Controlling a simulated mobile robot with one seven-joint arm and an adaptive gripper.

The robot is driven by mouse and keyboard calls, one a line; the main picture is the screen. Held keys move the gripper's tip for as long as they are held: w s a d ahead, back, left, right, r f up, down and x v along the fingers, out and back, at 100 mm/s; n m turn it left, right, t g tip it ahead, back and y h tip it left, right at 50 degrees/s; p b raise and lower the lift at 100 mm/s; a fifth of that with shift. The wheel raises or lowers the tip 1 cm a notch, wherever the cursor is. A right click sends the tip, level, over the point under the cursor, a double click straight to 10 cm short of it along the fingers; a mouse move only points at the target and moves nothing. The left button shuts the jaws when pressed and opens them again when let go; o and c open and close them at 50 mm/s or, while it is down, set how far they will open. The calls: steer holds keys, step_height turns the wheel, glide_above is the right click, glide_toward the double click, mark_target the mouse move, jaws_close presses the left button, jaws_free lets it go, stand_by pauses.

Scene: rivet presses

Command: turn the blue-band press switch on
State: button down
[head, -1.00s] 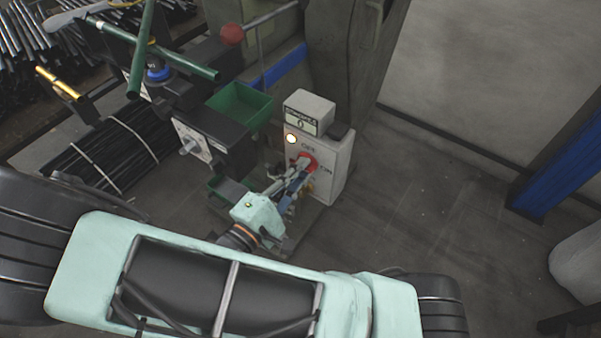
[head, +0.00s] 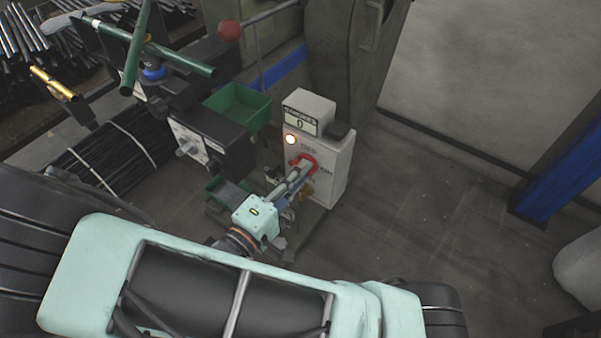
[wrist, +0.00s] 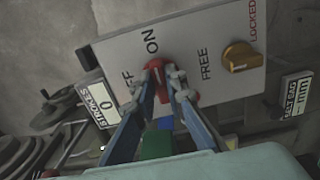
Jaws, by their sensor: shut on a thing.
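The red rotary switch (head: 304,161) is on the front of a pale control box (head: 326,163) below the press, which has a blue band (head: 284,68). In the wrist view, the red switch (wrist: 155,68) sits by the words OFF and ON. My gripper (wrist: 163,78) is shut on it, one finger on each side. The fingers hide part of the knob, so I cannot tell exactly where it points. In the head view, my gripper (head: 292,178) reaches the box from the lower left.
A lit lamp (head: 290,139) and a strokes counter (head: 300,121) reading 0 are above the switch. A yellow FREE/LOCKED knob (wrist: 241,56) is on the same panel. A green bin (head: 238,106) stands left of the box.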

steer(key=c, duration=2)
jaws_free()
steer(key=shift+o, duration=0.2)
steer(key=v, duration=1.2)
